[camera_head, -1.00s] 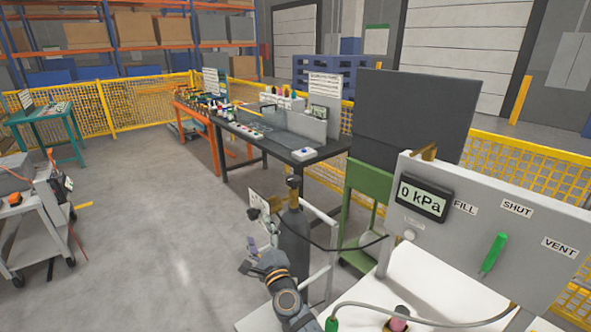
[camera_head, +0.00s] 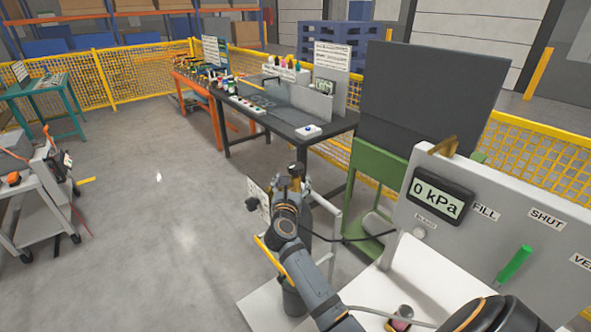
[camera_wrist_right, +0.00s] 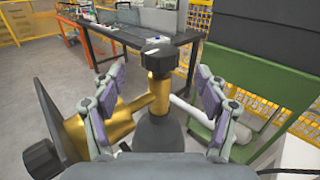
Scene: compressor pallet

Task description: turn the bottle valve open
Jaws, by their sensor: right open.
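The bottle valve shows in the right wrist view as a brass stem (camera_wrist_right: 158,88) with a black knob (camera_wrist_right: 157,58) on top. The grey bottle (camera_wrist_right: 158,132) is below it, upright. In the head view the black knob (camera_head: 297,169) stands just beyond my right gripper (camera_head: 291,186). My right gripper is open, with one finger on each side of the brass stem and gaps on both sides. The knob is beyond the fingertips in the wrist view. My arm hides most of the bottle in the head view. My left gripper is not in view.
A brass fitting (camera_wrist_right: 118,122) with a black knob sits left of the bottle. A panel (camera_head: 460,225) with a 0 kPa display (camera_head: 440,195) and green lever (camera_head: 514,263) stands right. A green cart (camera_head: 375,190) and dark workbench (camera_head: 270,125) are behind.

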